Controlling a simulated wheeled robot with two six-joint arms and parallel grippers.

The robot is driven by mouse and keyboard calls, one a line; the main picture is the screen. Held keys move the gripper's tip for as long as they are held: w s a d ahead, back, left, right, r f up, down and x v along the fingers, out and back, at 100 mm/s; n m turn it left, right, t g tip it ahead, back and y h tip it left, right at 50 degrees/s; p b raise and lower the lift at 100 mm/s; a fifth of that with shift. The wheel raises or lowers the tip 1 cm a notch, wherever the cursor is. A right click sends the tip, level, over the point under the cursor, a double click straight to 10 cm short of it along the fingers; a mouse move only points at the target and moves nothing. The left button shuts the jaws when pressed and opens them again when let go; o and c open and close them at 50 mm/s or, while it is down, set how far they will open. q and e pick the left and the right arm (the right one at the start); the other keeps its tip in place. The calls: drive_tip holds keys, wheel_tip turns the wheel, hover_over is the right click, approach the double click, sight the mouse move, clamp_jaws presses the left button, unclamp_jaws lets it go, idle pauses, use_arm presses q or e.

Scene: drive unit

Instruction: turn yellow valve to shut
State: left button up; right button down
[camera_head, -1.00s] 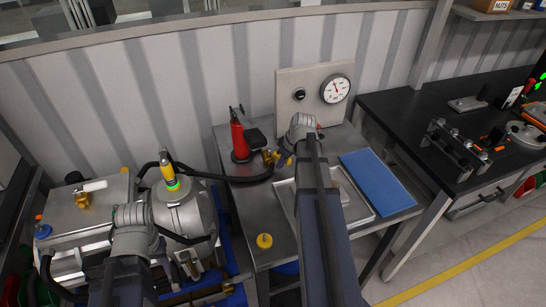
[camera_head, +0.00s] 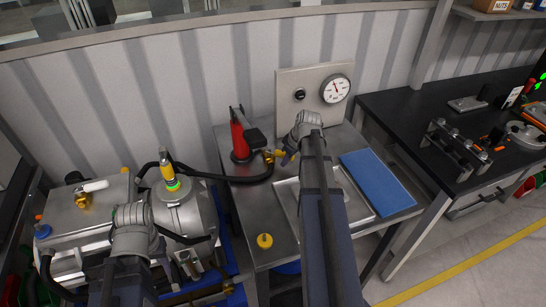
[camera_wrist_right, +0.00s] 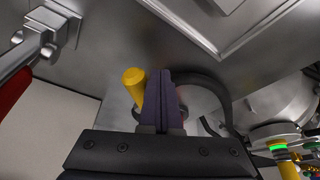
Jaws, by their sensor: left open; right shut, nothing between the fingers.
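The yellow valve is a small brass body (camera_head: 268,157) with a yellow handle (camera_head: 281,153), on the metal bench beside the red pump. In the right wrist view the yellow handle (camera_wrist_right: 133,84) sticks up just left of my right gripper (camera_wrist_right: 162,92). The right gripper's dark fingers are shut with nothing between them. They overlap part of the handle in that view; I cannot tell whether they touch it. My left gripper (camera_head: 133,218) is over the grey drive unit at the left, open, its fingers mostly hidden by its wrist.
A red hand pump (camera_head: 239,138) stands behind the valve, with a black hose (camera_head: 215,177) running left to the drive unit (camera_head: 188,212). A gauge panel (camera_head: 312,92) rises behind. A metal tray (camera_head: 285,198), a blue mat (camera_head: 377,179) and a yellow cap (camera_head: 265,241) lie on the bench.

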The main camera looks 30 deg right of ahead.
drive_tip(key=shift+d, duration=0.15)
drive_tip(key=shift+w+d, duration=0.3)
drive_tip(key=shift+d, duration=0.4)
drive_tip(key=shift+w+d, duration=0.45)
drive_tip(key=shift+d, duration=0.25)
drive_tip(key=shift+w+d, duration=0.1)
drive_tip(key=shift+w, duration=0.05)
drive_tip(key=shift+w+d, duration=0.45)
drive_tip(key=shift+d, duration=0.05)
drive_tip(key=shift+w, duration=0.1)
